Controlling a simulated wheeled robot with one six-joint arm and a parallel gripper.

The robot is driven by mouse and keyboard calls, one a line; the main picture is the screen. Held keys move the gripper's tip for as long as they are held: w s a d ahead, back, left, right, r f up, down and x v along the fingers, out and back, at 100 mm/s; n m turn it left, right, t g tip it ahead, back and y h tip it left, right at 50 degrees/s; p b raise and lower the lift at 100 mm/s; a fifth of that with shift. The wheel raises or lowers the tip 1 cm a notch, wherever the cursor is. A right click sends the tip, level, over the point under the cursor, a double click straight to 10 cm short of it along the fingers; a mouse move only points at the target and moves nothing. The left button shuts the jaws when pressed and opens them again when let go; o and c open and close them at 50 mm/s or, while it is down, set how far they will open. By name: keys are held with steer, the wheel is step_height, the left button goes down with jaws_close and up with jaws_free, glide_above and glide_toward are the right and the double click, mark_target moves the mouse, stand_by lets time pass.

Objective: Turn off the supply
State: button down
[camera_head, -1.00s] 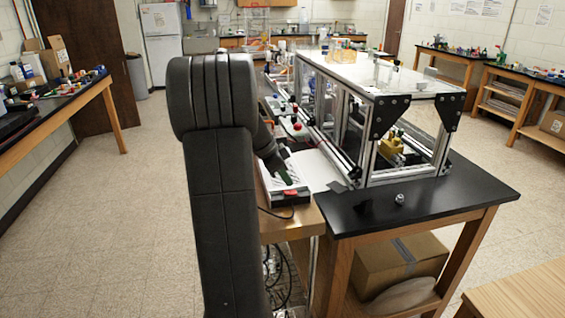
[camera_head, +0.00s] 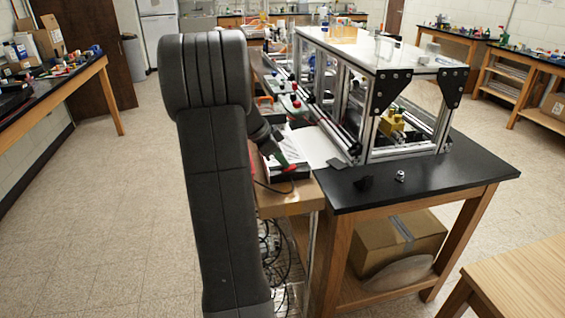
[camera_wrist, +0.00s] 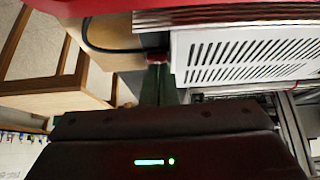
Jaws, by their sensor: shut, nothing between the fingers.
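The supply (camera_head: 291,174) appears to be the dark-fronted box at the wooden bench's near edge in the head view. In the wrist view, a white slotted casing (camera_wrist: 245,55) fills the upper right. My gripper (camera_head: 282,160) reaches down to the box front, its green fingers shut and empty. In the wrist view, the fingers (camera_wrist: 157,72) point at a small red part (camera_wrist: 157,55) left of the casing. They overlap it or touch it; I cannot tell which. Any switch lever or its position is hidden or too small to read.
An aluminium extrusion frame (camera_head: 368,125) stands on the black bench (camera_head: 420,185) to the right. A dark cable (camera_wrist: 100,45) curves beside the casing. A cardboard box (camera_head: 395,245) sits on the shelf below. The floor at left is clear.

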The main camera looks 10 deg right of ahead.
steer(key=shift+d+r, duration=0.3)
steer(key=shift+d, duration=0.45)
